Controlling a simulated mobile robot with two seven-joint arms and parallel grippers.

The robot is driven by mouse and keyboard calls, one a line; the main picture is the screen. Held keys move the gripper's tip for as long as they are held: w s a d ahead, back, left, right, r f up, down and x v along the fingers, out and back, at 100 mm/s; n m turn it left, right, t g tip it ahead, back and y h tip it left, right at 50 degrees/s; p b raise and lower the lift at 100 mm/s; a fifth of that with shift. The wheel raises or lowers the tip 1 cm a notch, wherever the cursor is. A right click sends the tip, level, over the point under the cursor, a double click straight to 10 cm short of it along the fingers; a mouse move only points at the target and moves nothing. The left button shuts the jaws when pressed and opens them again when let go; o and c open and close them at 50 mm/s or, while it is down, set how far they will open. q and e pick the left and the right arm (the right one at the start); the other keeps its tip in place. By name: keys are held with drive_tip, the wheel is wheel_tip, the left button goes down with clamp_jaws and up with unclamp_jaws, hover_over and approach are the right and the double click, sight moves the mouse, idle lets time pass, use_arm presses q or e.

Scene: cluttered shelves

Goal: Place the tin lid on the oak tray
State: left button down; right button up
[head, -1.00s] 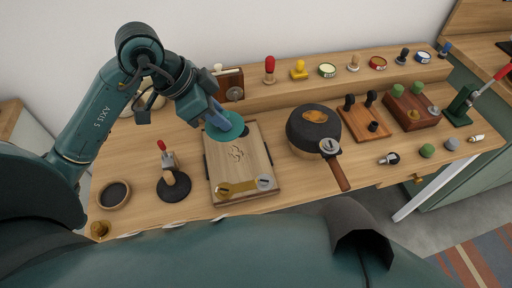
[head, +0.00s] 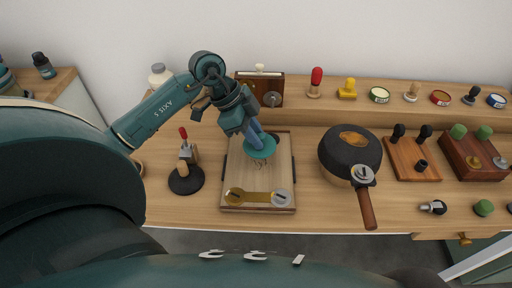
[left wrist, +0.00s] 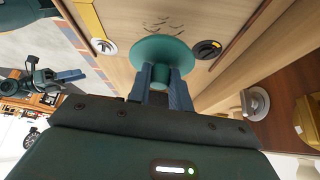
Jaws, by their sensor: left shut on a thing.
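The tin lid, a teal disc with a knob, is in the head view (head: 262,153) and the left wrist view (left wrist: 160,46). My left gripper (head: 254,136) is shut on its knob. The oak tray (head: 258,178) is a pale wooden board with dark side handles on the bench. The lid is over the far half of the tray and hides part of its engraved mark. I cannot tell if the lid touches the tray.
A gold strip (head: 257,197) with a silver disc lies at the tray's near edge. A black pan (head: 349,148) with a wooden handle stands right of it. A dark-based stand (head: 186,181) is on its left. A raised ledge with stamps and tins runs behind.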

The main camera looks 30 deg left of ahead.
use_arm(q)
drive_tip(key=shift+f, duration=2.05)
drive_tip(key=shift+f, duration=0.1)
drive_tip(key=c, duration=1.3)
unclamp_jaws()
drive_tip(key=v, duration=1.2)
drive_tip(key=shift+d, duration=0.1)
